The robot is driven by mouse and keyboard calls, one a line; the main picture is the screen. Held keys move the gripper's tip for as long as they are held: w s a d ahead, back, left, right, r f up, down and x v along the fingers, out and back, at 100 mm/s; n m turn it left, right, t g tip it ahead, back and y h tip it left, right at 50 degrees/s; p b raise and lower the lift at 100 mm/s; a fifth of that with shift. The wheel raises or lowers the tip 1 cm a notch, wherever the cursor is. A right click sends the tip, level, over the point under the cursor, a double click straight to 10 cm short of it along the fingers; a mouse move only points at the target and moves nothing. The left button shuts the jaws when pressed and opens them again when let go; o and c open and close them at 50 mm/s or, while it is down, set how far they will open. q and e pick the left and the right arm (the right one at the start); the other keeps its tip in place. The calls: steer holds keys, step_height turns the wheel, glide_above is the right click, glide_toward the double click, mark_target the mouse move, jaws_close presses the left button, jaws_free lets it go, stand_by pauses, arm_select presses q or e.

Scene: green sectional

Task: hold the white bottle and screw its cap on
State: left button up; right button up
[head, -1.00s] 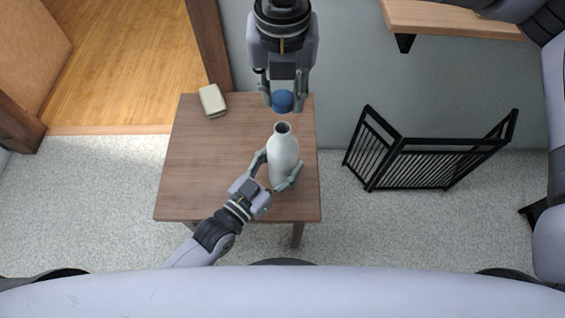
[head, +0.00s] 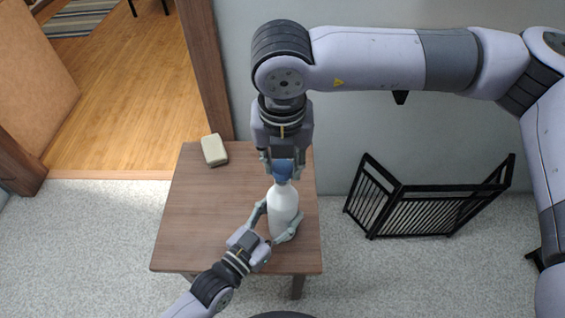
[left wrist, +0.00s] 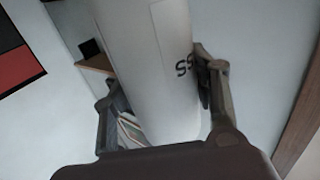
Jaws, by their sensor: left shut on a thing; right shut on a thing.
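The white bottle (head: 283,208) stands upright near the right side of the small wooden table (head: 205,232). My left gripper (head: 275,222) is shut around its body; the left wrist view shows the white bottle (left wrist: 150,65) between the two fingers (left wrist: 158,95). The blue cap (head: 283,171) is at the bottle's mouth, held by my right gripper (head: 281,163), which comes down from above. The cap hides the mouth, and I cannot tell whether its thread has engaged.
A pale block-like object (head: 214,150) lies at the table's back left corner. A black folding gate (head: 430,205) stands on the floor to the right.

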steer(key=shift+f, duration=0.35)
steer(key=shift+f, duration=0.1)
steer(key=shift+f, duration=0.75)
steer(key=shift+f, duration=0.6)
stand_by(0.4)
